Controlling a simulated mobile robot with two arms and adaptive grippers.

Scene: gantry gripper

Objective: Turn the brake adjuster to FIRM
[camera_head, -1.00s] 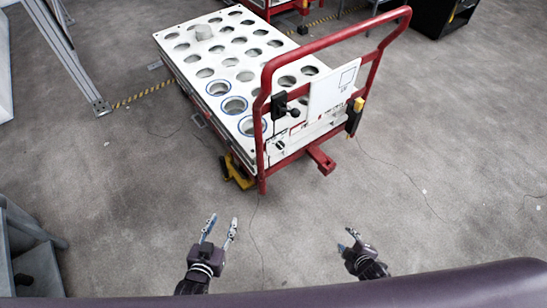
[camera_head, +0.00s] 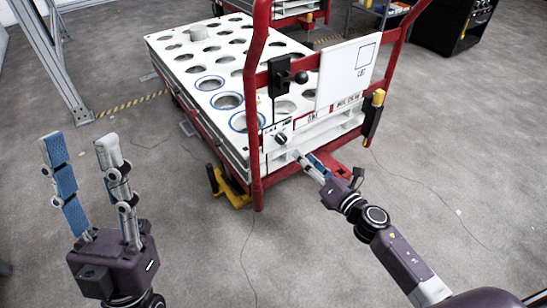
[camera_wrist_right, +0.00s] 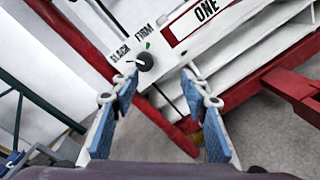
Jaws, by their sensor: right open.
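The brake adjuster is a small black knob (camera_head: 281,138) on the white end panel of the cart. In the right wrist view the knob (camera_wrist_right: 145,62) sits below the printed words SLACK and FIRM, with a green mark near FIRM. Its pale pointer line appears to face left, to the SLACK side. My right gripper (camera_head: 305,160) is open and empty, just below and right of the knob. In the wrist view its fingertips (camera_wrist_right: 160,76) are spread, with the knob just beyond them, not between the pads. My left gripper (camera_head: 79,147) is open and empty, left of the cart.
The cart's red handle frame (camera_head: 257,110) rises beside the panel and carries a white board (camera_head: 345,72) and a black lever (camera_head: 290,76). A yellow-black device (camera_head: 374,112) hangs at right. A red tow bracket (camera_head: 350,173) juts out below. Floor in front is clear.

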